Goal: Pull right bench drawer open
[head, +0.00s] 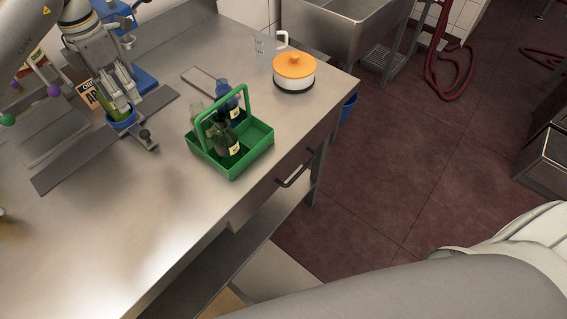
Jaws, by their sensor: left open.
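The bench drawer (270,196) sits under the right edge of the steel bench, with a dark bar handle (296,174) on its front. Its front looks about flush with the bench edge, though the steep view makes this hard to judge. My left gripper (119,104) is open at the upper left, above the bench, close over a green item in a blue cup. It is far from the drawer handle. My right gripper is out of view. A large pale link of my arm fills the lower right. Nothing touches the handle.
On the steel bench (120,225) stand a green bottle carrier (262,137) with several bottles and an orange-lidded pot (294,74). A sink (345,25) lies behind. A lower shelf (215,265) runs under the bench. The red floor (400,170) beside the drawer is clear.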

